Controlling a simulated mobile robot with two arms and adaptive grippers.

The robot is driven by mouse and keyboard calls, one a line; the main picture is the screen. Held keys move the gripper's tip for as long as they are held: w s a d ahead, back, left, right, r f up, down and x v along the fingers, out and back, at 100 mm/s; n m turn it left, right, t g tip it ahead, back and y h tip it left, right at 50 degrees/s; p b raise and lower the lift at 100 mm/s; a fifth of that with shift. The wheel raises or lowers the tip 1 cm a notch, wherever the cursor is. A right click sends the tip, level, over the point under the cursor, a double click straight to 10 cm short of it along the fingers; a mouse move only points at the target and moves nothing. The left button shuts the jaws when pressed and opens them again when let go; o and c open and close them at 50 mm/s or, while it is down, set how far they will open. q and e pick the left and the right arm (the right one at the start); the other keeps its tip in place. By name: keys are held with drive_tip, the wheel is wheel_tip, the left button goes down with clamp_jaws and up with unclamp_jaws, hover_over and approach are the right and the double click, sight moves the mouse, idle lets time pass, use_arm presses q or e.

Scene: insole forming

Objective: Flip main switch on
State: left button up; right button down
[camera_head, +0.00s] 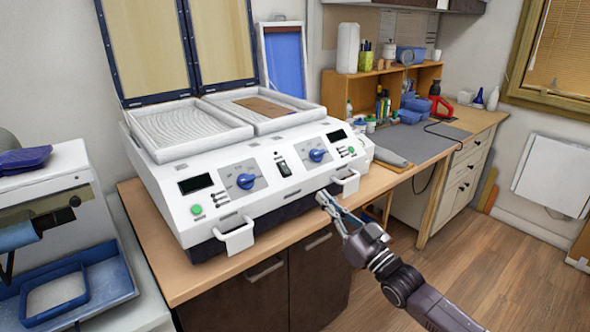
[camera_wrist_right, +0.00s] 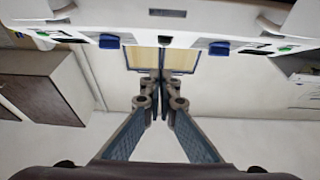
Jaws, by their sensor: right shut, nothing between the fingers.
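The main switch (camera_head: 284,168) is a small black rocker in the middle of the white forming machine's front panel (camera_head: 235,211), between two blue knobs. It also shows as a small dark spot in the right wrist view (camera_wrist_right: 165,40). My right gripper (camera_head: 323,197) is shut and empty, in front of the machine's lower front edge, below and to the right of the switch and apart from it. In the wrist view its fingertips (camera_wrist_right: 160,76) meet below the switch. Whether the switch is on or off is too small to tell. My left gripper is out of view.
Blue knobs (camera_head: 246,181) (camera_head: 317,155) flank the switch. White handles (camera_head: 238,237) (camera_head: 349,184) stick out of the machine's front; the right one is close to my gripper. The machine's lids (camera_head: 146,48) stand open. Open floor (camera_head: 480,262) lies at the right.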

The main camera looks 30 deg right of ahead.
drive_tip(key=shift+s+a+r+y, duration=0.1)
drive_tip(key=shift+a+r+y, duration=0.1)
drive_tip(key=shift+r, duration=0.4)
drive_tip(key=shift+a+r+y, duration=0.1)
drive_tip(key=shift+r+y, duration=0.1)
drive_tip(key=shift+r, duration=0.35)
wheel_tip(320, 180, up, 4)
drive_tip(key=p, duration=0.3)
hover_over(295, 175)
drive_tip(key=s+a, duration=0.2)
drive_tip(key=s, duration=0.3)
drive_tip(key=f, duration=0.1)
drive_tip(key=w+f, duration=0.1)
drive_tip(key=f, duration=0.1)
drive_tip(key=shift+w+p, duration=0.2)
drive_tip(key=shift+p, duration=0.1)
drive_tip(key=shift+w+f, duration=0.25)
drive_tip(key=shift+f, duration=0.2)
